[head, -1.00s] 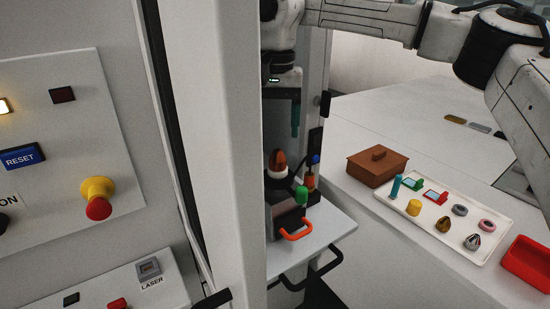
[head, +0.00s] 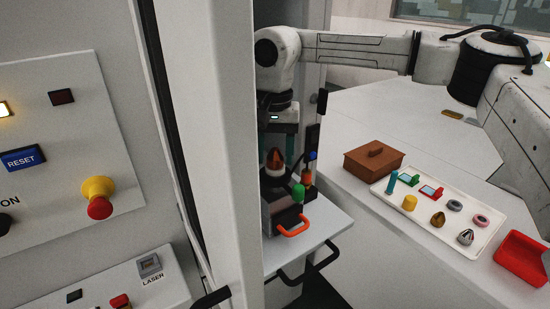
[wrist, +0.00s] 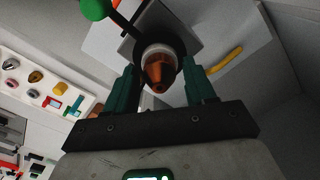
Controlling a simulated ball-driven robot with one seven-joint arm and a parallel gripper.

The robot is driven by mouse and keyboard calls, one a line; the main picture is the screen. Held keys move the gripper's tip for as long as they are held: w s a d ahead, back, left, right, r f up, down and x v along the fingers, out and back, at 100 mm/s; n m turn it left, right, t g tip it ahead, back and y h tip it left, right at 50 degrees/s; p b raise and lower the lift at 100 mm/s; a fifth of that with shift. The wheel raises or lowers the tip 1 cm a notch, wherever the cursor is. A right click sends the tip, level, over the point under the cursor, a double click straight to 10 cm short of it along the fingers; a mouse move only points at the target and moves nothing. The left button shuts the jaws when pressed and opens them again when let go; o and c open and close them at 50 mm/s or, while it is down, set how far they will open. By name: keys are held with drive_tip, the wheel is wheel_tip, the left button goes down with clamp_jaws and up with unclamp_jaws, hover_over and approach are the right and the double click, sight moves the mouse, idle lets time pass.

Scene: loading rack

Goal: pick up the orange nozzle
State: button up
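The orange nozzle (head: 275,160) is a copper-orange cone standing point up on a dark holder with a pale ring (head: 275,172), inside the machine opening. In the wrist view the nozzle (wrist: 158,72) shows between the fingers, with a gap on each side. My gripper (head: 279,147) is above and around the nozzle, with its green fingers spread. It also shows in the wrist view (wrist: 163,80), open and empty. The part of the left finger behind the white door post is hidden in the head view.
A green knob (head: 298,191) and an orange handle (head: 293,227) stand close to the nozzle. The white door post (head: 222,140) borders the opening. At right are a brown box (head: 374,170), a white tray (head: 470,250) of small parts and a red bin (head: 520,262).

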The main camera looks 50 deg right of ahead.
drive_tip(key=c, duration=0.8)
drive_tip(key=shift+r, duration=0.15)
drive_tip(key=shift+r, duration=0.6)
drive_tip(key=shift+s+d+r, duration=0.25)
drive_tip(key=shift+s+r, duration=2.05)
drive_tip(key=shift+r, duration=0.3)
drive_tip(key=shift+s+d+r, duration=0.2)
drive_tip(key=shift+s+r, duration=2.15)
drive_tip(key=shift+r, duration=0.25)
drive_tip(key=shift+s+d+r, duration=0.25)
drive_tip(key=shift+s+r, duration=2.05)
drive_tip(key=shift+r, duration=0.3)
